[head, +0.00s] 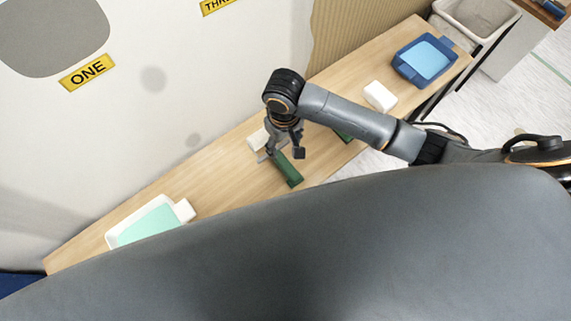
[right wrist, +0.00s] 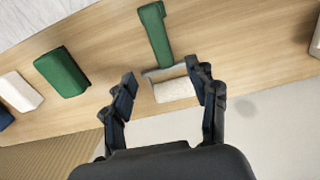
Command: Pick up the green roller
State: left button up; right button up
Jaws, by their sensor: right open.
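The green roller has a dark green handle (head: 289,172) lying on the wooden table in the head view. In the right wrist view the green handle (right wrist: 155,35) points to the top, and a pale roller head (right wrist: 173,89) in a grey frame lies at its lower end. My right gripper (head: 282,153) is over the roller, partly hiding it in the head view. In the right wrist view the open fingers (right wrist: 163,83) stand either side of the roller head, with nothing held. I cannot tell the height gap. My left gripper is not in view.
A second green piece (right wrist: 62,72) and a white block (right wrist: 20,92) lie along the wooden table (head: 225,160). A blue tray (head: 402,69) stands at the far right end, a white tray (head: 112,238) with mint liquid at the near left. A wall runs behind.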

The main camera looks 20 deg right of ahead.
aim_at(284, 162)
notch_tip(284, 162, down, 13)
jog(key=shift+w+r+b, duration=0.1)
jog(key=shift+w+b, duration=0.05)
jog(key=shift+b, duration=0.4)
grip_shut()
jog(key=shift+r, duration=0.1)
jog(key=shift+r, duration=0.55)
jog(key=s+a+r+p, duration=0.2)
jog(key=s+r, duration=0.9)
jog(key=s, duration=0.2)
jog(key=shift+s+a+r, duration=0.35)
jog(key=shift+s+r, duration=0.05)
